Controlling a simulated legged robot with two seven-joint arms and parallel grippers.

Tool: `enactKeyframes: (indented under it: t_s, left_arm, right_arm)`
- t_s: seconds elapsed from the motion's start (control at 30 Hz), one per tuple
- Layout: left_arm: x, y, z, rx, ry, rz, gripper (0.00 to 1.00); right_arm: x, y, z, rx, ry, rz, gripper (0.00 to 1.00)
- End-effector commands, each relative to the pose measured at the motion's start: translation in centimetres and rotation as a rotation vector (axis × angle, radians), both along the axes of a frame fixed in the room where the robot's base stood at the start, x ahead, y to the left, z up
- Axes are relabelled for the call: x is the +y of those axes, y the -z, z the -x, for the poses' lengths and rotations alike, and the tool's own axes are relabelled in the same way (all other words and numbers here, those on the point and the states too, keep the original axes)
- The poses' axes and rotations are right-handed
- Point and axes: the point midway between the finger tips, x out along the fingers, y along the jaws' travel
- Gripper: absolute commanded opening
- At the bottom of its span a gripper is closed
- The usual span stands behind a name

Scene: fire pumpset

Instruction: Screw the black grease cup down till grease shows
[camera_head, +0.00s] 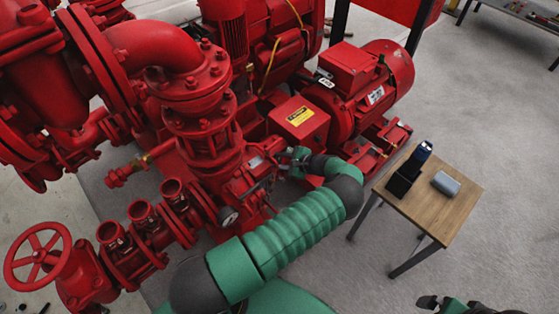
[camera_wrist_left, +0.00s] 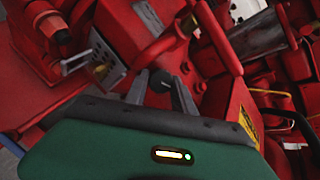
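The black grease cup (camera_wrist_left: 160,81) is a small dark round cap on the red pump, seen in the left wrist view. The two grey fingers of my left gripper (camera_wrist_left: 161,86) stand on either side of it, apart, with the cup between their tips. I cannot tell whether they touch it. No grease can be made out. In the head view my left gripper (camera_head: 288,158) is at the pump's bearing housing, small and partly hidden by my wrist; the cup cannot be made out there. My right gripper (camera_head: 440,303) is only partly in view at the bottom edge, dark, away from the pump.
Red pump casing and pipes surround my left gripper closely. A red motor (camera_head: 368,85) stands behind. A wooden table (camera_head: 455,205) on the right carries a dark holder with a device (camera_head: 408,172) and a grey object (camera_head: 446,184). A red handwheel (camera_head: 37,256) is at lower left.

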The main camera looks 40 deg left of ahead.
Motion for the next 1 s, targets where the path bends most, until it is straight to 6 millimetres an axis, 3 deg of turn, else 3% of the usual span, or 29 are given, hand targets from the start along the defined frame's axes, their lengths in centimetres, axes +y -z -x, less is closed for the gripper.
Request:
enactKeyframes:
  t_s: [0.03, 0.17, 0.43, 0.57, 1.0]
  left_arm:
    - [-0.5, 0.2, -0.2, -0.003, 0.005, 0.007, 0.36]
    - [-0.3, 0.2, -0.1, -0.001, 0.003, 0.005, 0.52]
    - [-0.1, 0.1, 0.0, 0.0, 0.0, 0.002, 0.52]
    - [-1.0, -0.7, -0.2, -0.001, 0.003, 0.003, 0.52]
    - [-11.0, -7.3, -1.4, -0.002, 0.004, 0.003, 0.52]
  right_arm:
    - [0.0, 0.0, 0.0, 0.0, 0.0, 0.0, 1.0]
    - [0.0, 0.0, 0.0, 0.0, 0.0, 0.0, 1.0]
    - [0.0, 0.0, 0.0, 0.0, 0.0, 0.0, 1.0]
    - [0.0, -0.5, 0.0, 0.0, 0.0, 0.0, 1.0]
    - [0.0, -3.3, 0.0, 0.0, 0.0, 0.0, 1.0]
